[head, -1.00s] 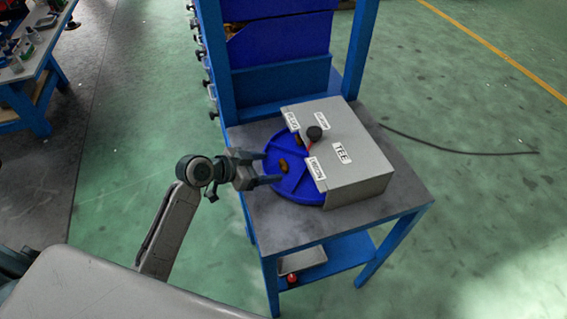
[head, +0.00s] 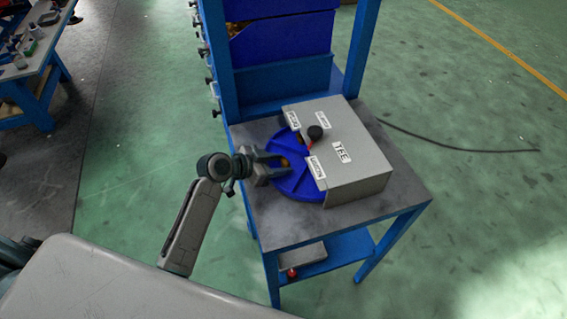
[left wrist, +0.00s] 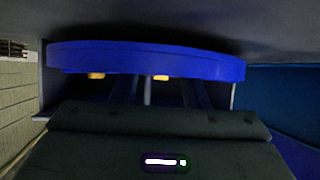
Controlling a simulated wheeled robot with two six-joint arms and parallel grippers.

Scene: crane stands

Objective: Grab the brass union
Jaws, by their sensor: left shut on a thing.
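A round blue tray (head: 298,185) with dividers sits on the grey table, partly under a grey box. A small brass piece (head: 284,162), which I take for the brass union, shows in its open left part. My left gripper (head: 281,164) reaches over the tray from the left and is shut on this piece; the fingers hide part of it. In the left wrist view the blue tray's rim (left wrist: 150,60) spans the picture, with two brass bits (left wrist: 161,77) (left wrist: 96,75) just below it. The fingers are dark and hard to make out there. My right gripper is not in view.
Blue frame posts and blue bins (head: 280,55) stand behind. The table's front corner (head: 330,222) is bare. A cable lies on the floor at right.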

